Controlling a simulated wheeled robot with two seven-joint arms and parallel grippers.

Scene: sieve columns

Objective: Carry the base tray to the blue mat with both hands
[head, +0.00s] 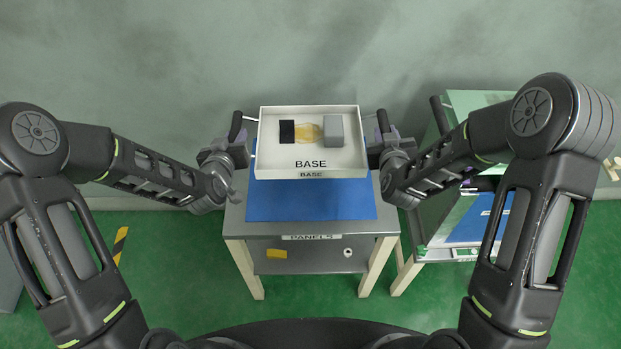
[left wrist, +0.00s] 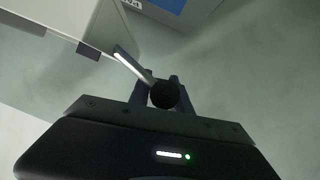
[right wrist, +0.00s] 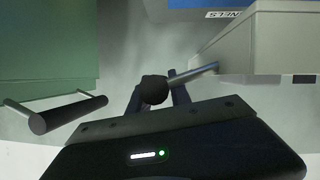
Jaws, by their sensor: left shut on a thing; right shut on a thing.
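The white base tray (head: 335,165), marked BASE, holds a black block (head: 287,131), a yellowish clear piece (head: 310,130) and a grey block (head: 333,130). My left gripper (head: 238,138) is shut on the tray's left handle, whose dark grip shows in the left wrist view (left wrist: 165,95). My right gripper (head: 384,138) is shut on the right handle, whose grip shows in the right wrist view (right wrist: 154,90). The tray looks about level. The blue mat (head: 310,202) lies on the table, with its far part hidden behind the tray. I cannot tell the gap between them.
A second stand to the right carries a pale green box (head: 480,98) with a dark handle (right wrist: 68,112) close to my right gripper. A wall stands behind.

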